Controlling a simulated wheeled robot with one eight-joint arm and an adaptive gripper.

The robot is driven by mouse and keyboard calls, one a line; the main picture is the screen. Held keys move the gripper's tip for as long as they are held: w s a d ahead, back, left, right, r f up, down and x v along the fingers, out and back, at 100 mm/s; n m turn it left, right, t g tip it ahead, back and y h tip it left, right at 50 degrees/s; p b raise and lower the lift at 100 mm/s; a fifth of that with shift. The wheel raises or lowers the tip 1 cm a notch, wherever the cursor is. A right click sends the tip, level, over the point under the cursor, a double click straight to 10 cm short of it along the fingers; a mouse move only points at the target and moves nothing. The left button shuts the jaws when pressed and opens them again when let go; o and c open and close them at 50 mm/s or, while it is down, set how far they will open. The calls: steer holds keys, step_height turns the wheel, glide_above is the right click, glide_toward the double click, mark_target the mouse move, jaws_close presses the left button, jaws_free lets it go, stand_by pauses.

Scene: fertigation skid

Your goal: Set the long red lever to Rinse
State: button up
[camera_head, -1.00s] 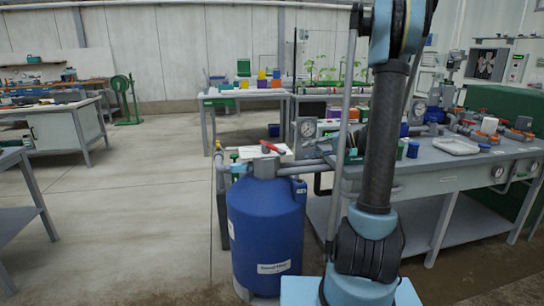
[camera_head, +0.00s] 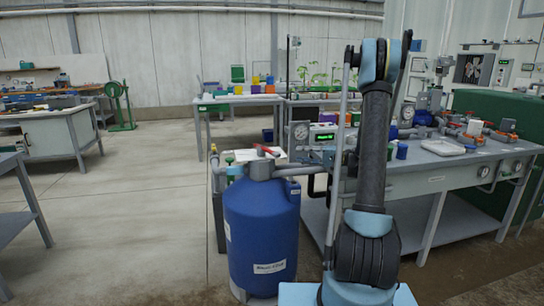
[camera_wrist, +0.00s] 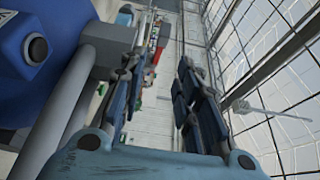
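The long red lever (camera_head: 264,151) sits on the grey fitting on top of the blue tank (camera_head: 261,228) in the head view. It is small there, and I cannot read which position it points to. The tank has a white label on its front. My gripper is not visible in the head view; my arm rises to the right of the tank. In the wrist view my gripper (camera_wrist: 158,72) is open, its two dark fingers apart with nothing between them. A small red shape shows beyond the fingers, and I cannot tell whether it is the lever.
A grey bench (camera_head: 440,160) with a gauge, a green-lit display box (camera_head: 322,137), a white tray (camera_head: 443,147) and pipe fittings stands right of the tank. Grey pipes join the tank to the bench side. A table (camera_head: 240,98) stands behind. Open concrete floor lies to the left.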

mark_target(272, 151)
steer(key=a, duration=0.4)
steer(key=w+a, duration=0.1)
steer(key=a, duration=0.8)
steer(key=shift+w+a, duration=0.25)
steer(key=shift+c, duration=0.6)
jaws_close()
